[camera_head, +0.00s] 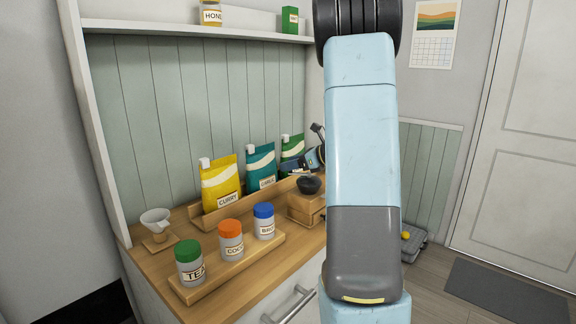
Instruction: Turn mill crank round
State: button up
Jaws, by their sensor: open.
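The mill (304,207) stands at the right end of the wooden counter. It has a wooden box body and a dark bowl on top. Its crank cannot be made out clearly; my arm and gripper cover that area. My gripper (304,168) shows only in part, left of my large light-blue arm link, just above the mill's bowl. It is open, small in the view, and its fingers point down and left. I cannot tell whether it touches the mill or the crank.
Yellow, teal and green pouches (221,184) stand in a rack behind. Jars with green, orange and blue lids (231,241) stand on a wooden riser in front. A white funnel (156,219) is at the left. A shelf (190,27) runs above. Bare counter (290,262) lies in front.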

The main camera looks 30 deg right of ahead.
jog(key=shift+x, duration=1.1)
jog(key=shift+c, duration=0.3)
grip_shut()
